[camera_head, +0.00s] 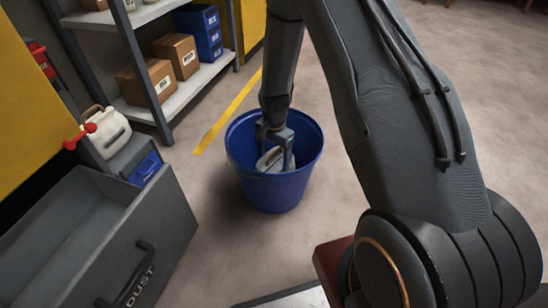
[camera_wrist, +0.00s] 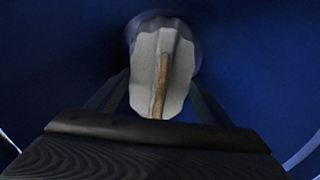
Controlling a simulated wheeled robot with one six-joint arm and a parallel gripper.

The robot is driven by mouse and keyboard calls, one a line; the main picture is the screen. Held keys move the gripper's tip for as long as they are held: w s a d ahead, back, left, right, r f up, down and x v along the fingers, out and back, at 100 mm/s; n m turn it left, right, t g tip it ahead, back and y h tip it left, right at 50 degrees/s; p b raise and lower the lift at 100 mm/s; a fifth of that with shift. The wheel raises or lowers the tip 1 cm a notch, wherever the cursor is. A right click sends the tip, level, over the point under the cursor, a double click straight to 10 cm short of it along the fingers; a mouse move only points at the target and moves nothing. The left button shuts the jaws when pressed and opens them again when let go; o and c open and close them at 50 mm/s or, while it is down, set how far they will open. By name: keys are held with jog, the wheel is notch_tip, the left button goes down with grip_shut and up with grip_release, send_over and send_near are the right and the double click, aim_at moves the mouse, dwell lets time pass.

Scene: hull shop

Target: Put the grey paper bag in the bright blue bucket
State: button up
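The bright blue bucket (camera_head: 275,192) stands upright on the floor in the middle of the head view. My gripper (camera_head: 275,150) reaches down through its opening. The grey paper bag (camera_head: 268,161) is between the fingers, inside the bucket's rim. In the wrist view the bag (camera_wrist: 146,72) is pale grey with a brown strip down its middle, and a finger lies against each side. My gripper appears shut on it. The dark blue bucket interior (camera_wrist: 60,60) surrounds the bag, and it seems to be above the bucket's bottom. The bag's lower part is hidden in the head view.
A grey open bin (camera_head: 165,225) marked DUST stands at lower left. A white jug (camera_head: 108,132) with a red part sits behind it. A shelf (camera_head: 190,88) with cardboard boxes and blue bins stands at upper left. Floor right of the bucket is clear.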

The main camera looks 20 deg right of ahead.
jog(key=shift+r, duration=0.1)
notch_tip(320, 180, up, 12)
jog(key=p, duration=0.5)
jog(key=shift+r+p, duration=0.1)
jog(key=shift+p, duration=0.2)
jog(key=s+a+r+n, duration=0.4)
jog(key=s+a+r, duration=0.35)
jog(key=r, duration=0.25)
jog(key=s+a+r+n, duration=0.55)
jog(key=a+r, duration=0.35)
jog(key=r, duration=0.2)
jog(key=s+a+r+n+y, duration=0.1)
jog(key=s+r+n, duration=0.3)
jog(key=s, duration=0.7)
jog(key=s+a+r+n+y, duration=0.1)
jog(key=s+a+r+n, duration=0.2)
jog(key=s, duration=0.8)
jog(key=shift+s+a+r+n, duration=0.2)
jog(key=shift+s+r+n, duration=0.15)
jog(key=shift+r, duration=0.45)
